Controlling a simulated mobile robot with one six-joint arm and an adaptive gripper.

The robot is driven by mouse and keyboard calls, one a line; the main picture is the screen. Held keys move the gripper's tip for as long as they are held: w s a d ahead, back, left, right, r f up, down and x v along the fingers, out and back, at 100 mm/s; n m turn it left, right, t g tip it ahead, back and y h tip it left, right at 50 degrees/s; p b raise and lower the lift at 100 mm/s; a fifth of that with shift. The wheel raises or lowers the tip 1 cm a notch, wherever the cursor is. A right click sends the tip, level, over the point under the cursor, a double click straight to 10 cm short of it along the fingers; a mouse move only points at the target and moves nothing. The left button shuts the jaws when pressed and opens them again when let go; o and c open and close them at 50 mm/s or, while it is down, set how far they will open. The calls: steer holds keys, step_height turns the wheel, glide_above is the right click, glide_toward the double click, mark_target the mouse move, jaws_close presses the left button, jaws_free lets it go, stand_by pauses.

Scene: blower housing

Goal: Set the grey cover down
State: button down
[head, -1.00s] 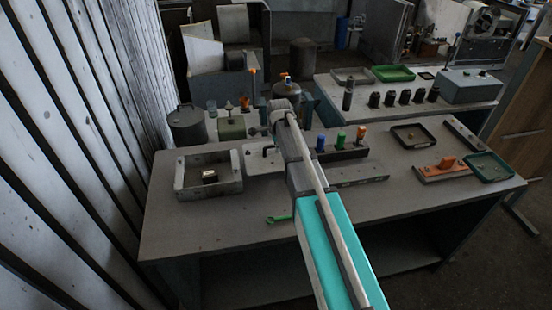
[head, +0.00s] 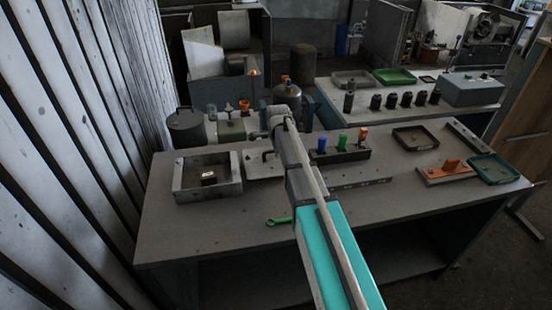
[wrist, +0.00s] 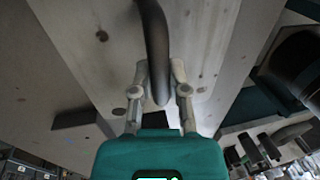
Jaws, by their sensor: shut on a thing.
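The grey cover (head: 262,171) is a flat light-grey plate with a dark curved handle. In the head view it shows left of my arm, just right of an open grey box-shaped housing (head: 208,192). In the wrist view the plate (wrist: 85,22) has several small dark holes, and its handle (wrist: 153,30) runs down between my fingers. My gripper (wrist: 160,88) is shut on this handle. My arm hides the cover's right part in the head view. Whether the plate touches the bench, I cannot tell.
A green wrench (head: 279,221) lies on the bench (head: 210,230) before the cover. A rack with coloured pegs (head: 342,153) stands right of my arm. An orange-handled part (head: 450,169) and trays are farther right. The bench front is mostly clear.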

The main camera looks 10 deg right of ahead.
mark_target(277, 164)
steer(key=shift+f+b, duration=0.6)
steer(key=shift+f, duration=0.3)
steer(key=shift+f, duration=0.15)
steer(key=c, duration=0.6)
jaws_free()
steer(key=shift+c, duration=0.2)
steer(key=shift+r, duration=0.25)
step_height(277, 164, up, 12)
steer(key=s+p, duration=0.2)
steer(key=p, duration=1)
steer(key=shift+s+f, duration=0.15)
steer(key=shift+s, duration=0.05)
